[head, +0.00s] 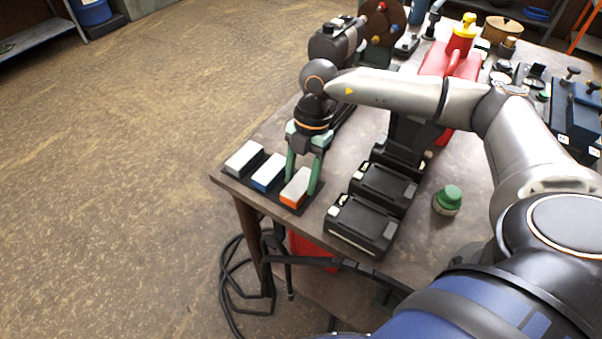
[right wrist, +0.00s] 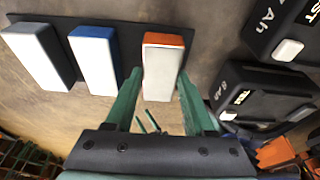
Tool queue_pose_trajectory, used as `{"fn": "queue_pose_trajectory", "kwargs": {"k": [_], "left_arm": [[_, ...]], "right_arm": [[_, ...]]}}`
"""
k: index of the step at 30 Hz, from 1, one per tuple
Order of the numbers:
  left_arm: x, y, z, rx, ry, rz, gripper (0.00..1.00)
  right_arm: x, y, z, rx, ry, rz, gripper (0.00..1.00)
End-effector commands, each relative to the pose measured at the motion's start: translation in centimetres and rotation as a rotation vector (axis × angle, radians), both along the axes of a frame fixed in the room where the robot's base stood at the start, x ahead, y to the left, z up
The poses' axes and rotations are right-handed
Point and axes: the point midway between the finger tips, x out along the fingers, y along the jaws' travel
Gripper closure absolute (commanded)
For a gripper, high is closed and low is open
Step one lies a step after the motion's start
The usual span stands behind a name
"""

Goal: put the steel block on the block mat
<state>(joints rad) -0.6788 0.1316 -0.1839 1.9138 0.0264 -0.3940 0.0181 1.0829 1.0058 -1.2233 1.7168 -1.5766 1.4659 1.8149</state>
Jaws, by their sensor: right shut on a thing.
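A dark block mat (head: 274,199) lies along the table's near-left edge with three pale-topped blocks in a row. One has grey sides (head: 244,157), one blue sides (head: 267,172) and one orange sides (head: 296,189). I cannot tell for sure which is the steel block; the grey-sided one (right wrist: 39,56) looks plainest. My right gripper (head: 300,186) points down, shut on the orange-sided block (right wrist: 163,62), a finger on each long side. That block is at the right end of the mat (right wrist: 130,38); any small gap beneath it cannot be made out. My left gripper is not in view.
A red can (head: 452,62) and small parts crowd the table's back. Cables (head: 234,284) hang by the table leg. Open floor lies left.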

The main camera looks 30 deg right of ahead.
Motion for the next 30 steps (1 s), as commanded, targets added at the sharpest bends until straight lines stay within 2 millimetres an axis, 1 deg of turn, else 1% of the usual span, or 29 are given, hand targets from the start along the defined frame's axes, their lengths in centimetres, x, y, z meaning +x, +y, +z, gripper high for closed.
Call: {"fn": "queue_pose_trajectory", "kwargs": {"k": [5,8,9,17,25,28,30], "left_arm": [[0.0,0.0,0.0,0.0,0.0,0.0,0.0],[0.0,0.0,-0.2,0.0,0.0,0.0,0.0],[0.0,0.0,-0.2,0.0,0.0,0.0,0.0],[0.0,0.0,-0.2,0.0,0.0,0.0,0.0],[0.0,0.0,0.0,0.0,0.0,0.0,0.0],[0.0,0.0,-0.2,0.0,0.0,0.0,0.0],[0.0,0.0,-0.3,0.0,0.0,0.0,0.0]], "right_arm": [[0.1,0.0,0.1,0.002,-0.003,0.0,1.0],[0.1,0.0,-0.2,0.002,-0.002,0.0,1.0],[0.0,0.0,-0.3,0.0,0.0,0.0,0.44],[0.0,0.0,-0.2,0.0,0.0,0.0,0.16],[0.0,0.0,0.0,0.0,-0.001,0.0,0.16],[0.1,-0.2,0.7,0.0,-0.003,-0.001,0.16],[0.3,-0.4,1.7,0.002,-0.004,-0.001,0.16]]}}
